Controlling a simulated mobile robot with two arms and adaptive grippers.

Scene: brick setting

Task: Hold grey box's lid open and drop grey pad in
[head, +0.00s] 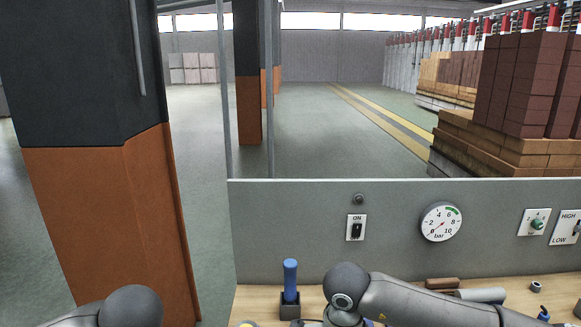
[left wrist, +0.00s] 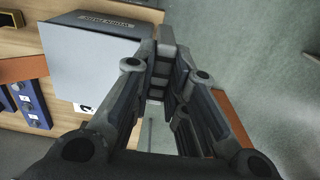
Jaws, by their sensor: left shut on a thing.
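In the left wrist view a grey box (left wrist: 95,60) shows a broad pale grey face, with a dark lettered strip along its far edge. My left gripper (left wrist: 166,42) is at the right edge of this face, its fingers closed together. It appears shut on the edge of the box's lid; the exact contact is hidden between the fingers. The box and my left gripper are outside the head view. My right arm crosses the bottom right of the head view, but its gripper is not visible. I cannot make out a grey pad in either view.
A blue-handled tool (head: 290,280) stands in a dark holder on the wooden bench. A brown cylinder (head: 442,283) and a grey cylinder (head: 480,295) lie farther right. A grey panel (head: 300,230) with a gauge (head: 441,222) backs the bench. A blue object (left wrist: 33,105) is left of the box.

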